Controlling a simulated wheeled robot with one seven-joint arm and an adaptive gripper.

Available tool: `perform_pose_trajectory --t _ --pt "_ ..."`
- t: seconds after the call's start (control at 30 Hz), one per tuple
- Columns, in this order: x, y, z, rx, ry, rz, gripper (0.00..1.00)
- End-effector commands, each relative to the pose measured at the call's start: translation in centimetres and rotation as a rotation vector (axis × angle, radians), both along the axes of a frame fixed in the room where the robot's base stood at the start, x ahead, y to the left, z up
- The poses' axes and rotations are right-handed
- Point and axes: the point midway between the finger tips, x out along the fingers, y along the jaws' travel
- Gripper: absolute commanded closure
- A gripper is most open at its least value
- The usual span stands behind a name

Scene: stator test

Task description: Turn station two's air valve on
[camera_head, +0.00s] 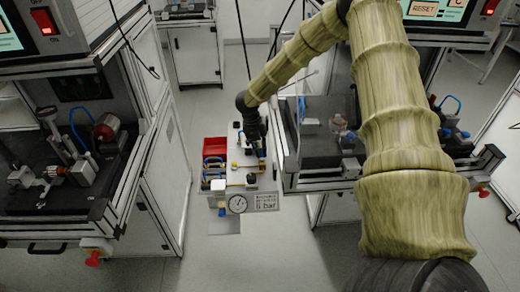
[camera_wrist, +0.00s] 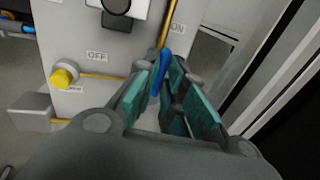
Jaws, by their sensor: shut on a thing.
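A blue valve lever (camera_wrist: 161,71) shows in the wrist view on a light grey panel (camera_wrist: 70,22). My gripper (camera_wrist: 163,77), with teal pads, is shut on this lever. The lever runs roughly in line with a yellow pipe (camera_wrist: 168,25) above it in the picture. An "ON" label (camera_wrist: 178,28) is near the lever's upper end, and an "OFF" label (camera_wrist: 97,57) is to its left. The lever's pivot is not clear.
A yellow knob (camera_wrist: 64,76) and a black-and-white fitting (camera_wrist: 117,8) are on the panel. In the head view a gauge (camera_head: 237,203) and a "6 bar" sign (camera_head: 264,202) are at its front. A red bin (camera_head: 215,147) is behind. Benches stand left (camera_head: 60,210) and right (camera_head: 320,182).

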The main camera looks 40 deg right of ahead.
Motion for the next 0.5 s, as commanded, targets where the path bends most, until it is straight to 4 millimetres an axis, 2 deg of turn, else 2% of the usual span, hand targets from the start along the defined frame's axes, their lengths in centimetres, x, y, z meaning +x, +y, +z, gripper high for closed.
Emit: perform_pose_trajectory --t 0.27,0.3,0.4,0.5 --pt "0.24 -0.18 0.22 -0.002 -0.005 -0.003 1.00" --pt "0.24 -0.18 0.22 -0.002 -0.005 -0.003 0.87" --pt "0.22 -0.16 0.19 -0.002 -0.004 -0.002 0.69" --pt "0.15 -0.11 0.14 -0.001 -0.003 -0.001 0.67"
